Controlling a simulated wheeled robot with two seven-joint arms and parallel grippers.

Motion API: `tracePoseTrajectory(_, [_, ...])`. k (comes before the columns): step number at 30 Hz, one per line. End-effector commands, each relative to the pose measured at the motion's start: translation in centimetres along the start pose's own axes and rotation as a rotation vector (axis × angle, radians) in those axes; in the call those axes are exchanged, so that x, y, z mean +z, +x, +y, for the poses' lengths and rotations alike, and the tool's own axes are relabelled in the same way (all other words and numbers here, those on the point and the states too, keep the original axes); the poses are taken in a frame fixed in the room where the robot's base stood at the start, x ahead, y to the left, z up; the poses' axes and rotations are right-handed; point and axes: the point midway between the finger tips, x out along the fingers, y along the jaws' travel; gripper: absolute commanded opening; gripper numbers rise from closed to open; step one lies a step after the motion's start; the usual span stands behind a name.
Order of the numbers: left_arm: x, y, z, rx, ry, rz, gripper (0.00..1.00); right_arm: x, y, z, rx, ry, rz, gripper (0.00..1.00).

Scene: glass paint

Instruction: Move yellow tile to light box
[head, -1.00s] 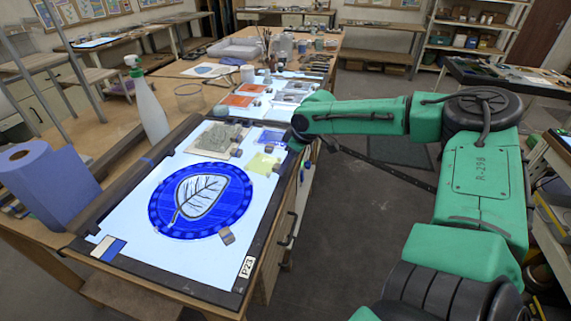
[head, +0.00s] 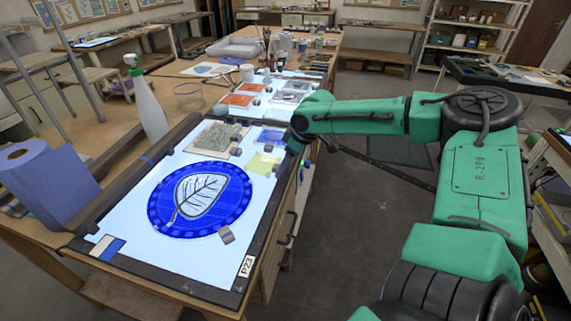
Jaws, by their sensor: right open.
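The yellow tile (head: 264,163) lies flat on the lit white panel of the light box (head: 140,213), near its right edge. A small dark block touches or sits by its right edge. My right gripper (head: 285,152) is at the far right edge of the light box, just right of the yellow tile. It is open, though its fingers are small and partly hidden by my arm. I cannot tell if it touches the tile. A blue round glass piece with a leaf (head: 201,198) lies in the middle of the panel. My left gripper is out of view.
A textured grey tile (head: 217,137) and a blue tile (head: 270,137) lie near the yellow one. A spray bottle (head: 149,105) and a blue paper roll (head: 48,182) stand left of the light box. Orange sheets (head: 237,100) lie beyond. The panel's near left is mostly bare.

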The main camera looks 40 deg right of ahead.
Motion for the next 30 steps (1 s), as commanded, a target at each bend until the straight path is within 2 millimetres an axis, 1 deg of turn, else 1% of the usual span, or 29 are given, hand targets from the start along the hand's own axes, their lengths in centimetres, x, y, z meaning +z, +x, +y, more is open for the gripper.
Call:
tracePoseTrajectory(5, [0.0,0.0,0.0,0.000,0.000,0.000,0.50,-0.1,-0.7,0.0,0.000,0.001,0.003,0.66])
tracePoseTrajectory(8, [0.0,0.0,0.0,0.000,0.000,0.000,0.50,-0.1,-2.1,0.0,0.000,0.002,0.006,0.66])
tracePoseTrajectory(11, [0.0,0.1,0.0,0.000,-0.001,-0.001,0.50,-0.2,-4.4,0.0,0.001,0.001,0.011,0.66])
tracePoseTrajectory(18, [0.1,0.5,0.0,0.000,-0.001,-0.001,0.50,-0.2,-10.9,0.0,0.001,0.000,0.010,0.66])
tracePoseTrajectory(21, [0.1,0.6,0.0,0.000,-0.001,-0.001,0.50,-0.1,-13.0,0.0,0.002,0.000,0.005,0.66])
tracePoseTrajectory(24, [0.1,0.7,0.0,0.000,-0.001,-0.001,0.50,0.0,-14.2,0.0,0.001,0.000,0.002,0.66])
tracePoseTrajectory(30, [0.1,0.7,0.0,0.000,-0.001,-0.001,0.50,0.0,-14.6,0.0,0.000,0.000,0.000,0.66])
